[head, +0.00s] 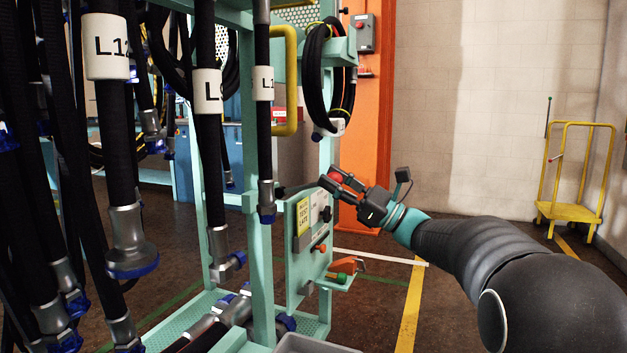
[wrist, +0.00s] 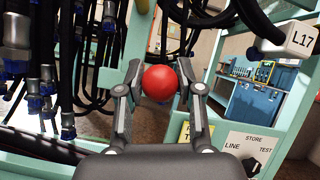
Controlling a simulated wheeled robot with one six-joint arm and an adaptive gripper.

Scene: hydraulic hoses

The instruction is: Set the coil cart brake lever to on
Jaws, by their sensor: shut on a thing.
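A red ball knob (head: 336,173), which looks like the end of the brake lever, is at the top of the small mint-green panel (head: 300,260) on the cart frame. My gripper (head: 333,180) reaches it from the right. In the wrist view the red ball (wrist: 159,82) sits between the two fingers of my gripper (wrist: 160,92), touched on both sides. I cannot read an on or off mark for the lever.
The panel carries a yellow label (head: 303,217) and a selector marked LINE, STORE and TEST (wrist: 250,150). Black hoses (head: 207,130) with metal ends hang at left. A coiled hose (head: 313,75) hangs above my gripper. A yellow trolley (head: 558,211) stands far right; floor between is clear.

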